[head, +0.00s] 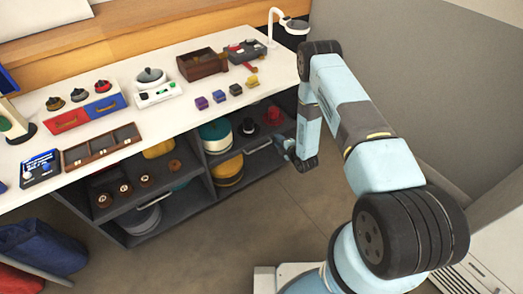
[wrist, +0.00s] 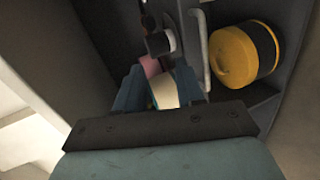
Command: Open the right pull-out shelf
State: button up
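The right pull-out shelf (head: 262,132) is under the bench in the head view, carrying a teal round item, a dark item and a red item. Its pale bar handle (head: 259,146) runs along the front edge; a pale bar, apparently this handle, shows in the wrist view (wrist: 204,55). My gripper (head: 285,147) is at the shelf's right end, close to the front edge. In the wrist view my gripper (wrist: 160,85) is open, its fingers apart. The bar appears just right of the right finger, not between the fingers. Whether they touch is unclear.
A yellow round box (head: 229,170) sits below the right shelf. The left pull-out shelf (head: 137,190) holds several spools. The benchtop (head: 190,125) above carries small boxes and trays. The floor (head: 250,220) before the shelves is clear. A grey wall (head: 430,80) stands at right.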

jog(key=s+f+n+y, duration=0.1)
jog(key=s+f, duration=0.6)
jog(key=f, duration=0.1)
jog(key=r+x, duration=0.1)
jog(key=x, duration=1.2)
jog(key=shift+w+a, duration=0.3)
jog(key=shift+a, duration=0.15)
jog(key=shift+f, duration=0.1)
grip_shut()
